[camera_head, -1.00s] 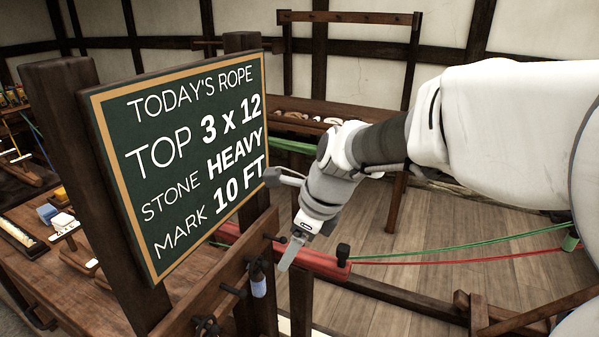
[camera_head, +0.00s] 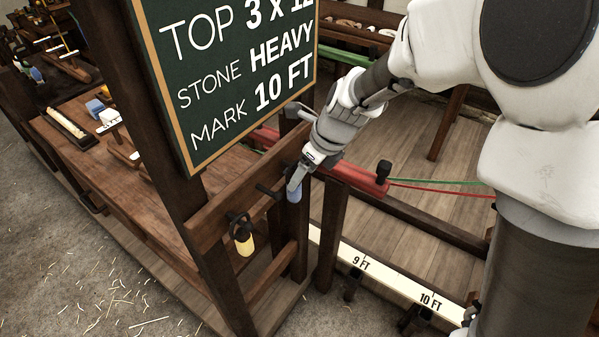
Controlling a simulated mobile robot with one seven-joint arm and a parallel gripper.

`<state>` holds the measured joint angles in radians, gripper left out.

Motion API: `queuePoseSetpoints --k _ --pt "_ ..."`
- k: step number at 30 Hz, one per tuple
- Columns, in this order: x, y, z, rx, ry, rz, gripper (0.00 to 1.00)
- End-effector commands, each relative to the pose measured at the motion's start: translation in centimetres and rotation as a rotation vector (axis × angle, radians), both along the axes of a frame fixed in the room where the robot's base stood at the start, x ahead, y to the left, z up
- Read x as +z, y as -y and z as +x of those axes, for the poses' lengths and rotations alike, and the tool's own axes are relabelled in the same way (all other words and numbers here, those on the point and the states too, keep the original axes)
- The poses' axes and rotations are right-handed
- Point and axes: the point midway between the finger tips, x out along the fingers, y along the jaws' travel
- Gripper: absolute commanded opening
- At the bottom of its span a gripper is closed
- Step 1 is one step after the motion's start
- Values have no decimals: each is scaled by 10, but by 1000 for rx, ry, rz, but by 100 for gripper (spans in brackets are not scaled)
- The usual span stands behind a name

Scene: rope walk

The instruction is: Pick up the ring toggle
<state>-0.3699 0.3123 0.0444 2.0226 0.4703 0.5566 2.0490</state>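Two small toggles hang on the dark wooden peg rail (camera_head: 215,218) below the chalkboard. One has a yellow body (camera_head: 244,244) below a dark ring-like top (camera_head: 239,222). The other has a blue body (camera_head: 294,194), and its top is partly hidden. I cannot tell for certain which one the task calls the ring toggle. My gripper (camera_head: 296,180) points down and left, with its tip right at the blue toggle in the picture. I see one pale finger clearly, and cannot tell whether it touches the toggle or how wide the fingers are.
The chalkboard (camera_head: 230,85) on its dark post stands close left of my arm. A red beam (camera_head: 350,176) lies behind the gripper. A workbench (camera_head: 85,165) with blocks is at left. A white measuring strip (camera_head: 390,275) runs low at right.

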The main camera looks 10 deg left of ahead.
Motion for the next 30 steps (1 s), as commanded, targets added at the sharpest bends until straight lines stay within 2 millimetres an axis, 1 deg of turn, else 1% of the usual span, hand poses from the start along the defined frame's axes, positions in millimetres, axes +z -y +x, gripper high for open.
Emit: queuePoseSetpoints --k 5,12,15,18,23,24,25,29,30 --pt "-11 -4 1 2 -1 1 72" --pt "-47 -17 7 1 -3 -1 72" --pt "-55 -21 9 2 -1 1 72" --pt "-58 -22 10 1 0 0 72" --pt "-58 -22 10 1 1 1 72" --pt "-58 -22 10 1 1 1 71" --pt "-58 -22 10 1 1 1 65" --pt "-58 -22 10 1 0 0 42" --pt "-58 -22 10 1 0 0 35"
